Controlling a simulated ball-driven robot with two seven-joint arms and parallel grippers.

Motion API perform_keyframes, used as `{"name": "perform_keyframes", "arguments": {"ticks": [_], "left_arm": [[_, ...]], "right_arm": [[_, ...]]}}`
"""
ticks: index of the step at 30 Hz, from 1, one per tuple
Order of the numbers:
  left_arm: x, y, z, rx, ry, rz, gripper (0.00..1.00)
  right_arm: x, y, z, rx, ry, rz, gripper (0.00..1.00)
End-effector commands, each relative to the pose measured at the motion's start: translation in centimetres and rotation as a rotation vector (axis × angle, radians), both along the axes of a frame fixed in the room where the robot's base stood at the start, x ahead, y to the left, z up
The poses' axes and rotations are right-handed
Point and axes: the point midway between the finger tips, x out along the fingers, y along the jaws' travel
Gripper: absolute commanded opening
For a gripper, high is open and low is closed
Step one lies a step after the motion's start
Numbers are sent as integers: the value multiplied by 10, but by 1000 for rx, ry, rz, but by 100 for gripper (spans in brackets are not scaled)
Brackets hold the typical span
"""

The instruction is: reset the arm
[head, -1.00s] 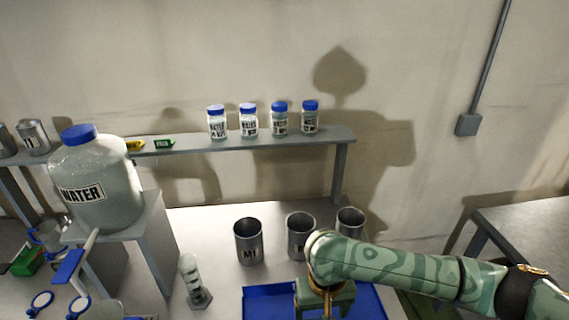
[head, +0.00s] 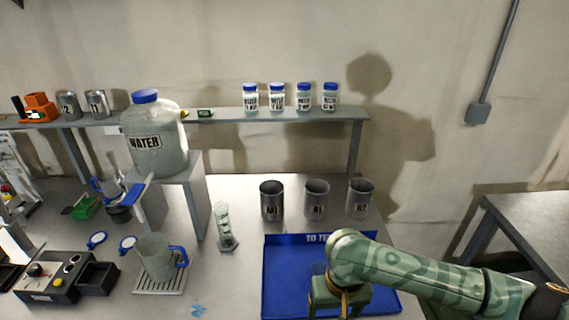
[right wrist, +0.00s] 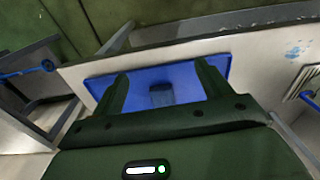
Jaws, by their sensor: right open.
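My right arm comes in from the right in the head view, and its green gripper (head: 340,297) hangs over the blue tray (head: 281,284). In the right wrist view the two fingers (right wrist: 162,82) stand wide apart with nothing held between them. The blue tray (right wrist: 188,78) lies below them. A small see-through vessel (right wrist: 162,96) stands in the tray, seen between the fingers but apart from them. In the head view it is mostly hidden behind the gripper. My left gripper is not in view.
Three metal cups (head: 316,199) stand behind the tray. A graduated cylinder (head: 225,228) and a clear jug (head: 157,257) stand to its left. The large water bottle (head: 155,150) sits on a grey stand. Several blue-capped jars (head: 277,97) line the shelf. Another table (head: 525,225) is at right.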

Motion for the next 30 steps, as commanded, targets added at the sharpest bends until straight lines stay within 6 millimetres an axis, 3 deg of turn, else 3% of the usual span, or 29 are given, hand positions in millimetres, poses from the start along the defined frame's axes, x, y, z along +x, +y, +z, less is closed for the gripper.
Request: {"name": "perform_keyframes", "arguments": {"ticks": [4, 15, 20, 23, 30], "left_arm": [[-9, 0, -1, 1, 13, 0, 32], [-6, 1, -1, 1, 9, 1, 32], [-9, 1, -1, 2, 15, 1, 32], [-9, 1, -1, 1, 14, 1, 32], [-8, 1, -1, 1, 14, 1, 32]], "right_arm": [[-8, 16, -3, 48, -29, 75, 77], [-30, 63, 1, 210, -209, 310, 77], [-37, 69, 11, 255, -373, 397, 77], [-39, 48, 17, 214, -506, 422, 77], [-65, -70, 18, -162, -632, 435, 77]]}}
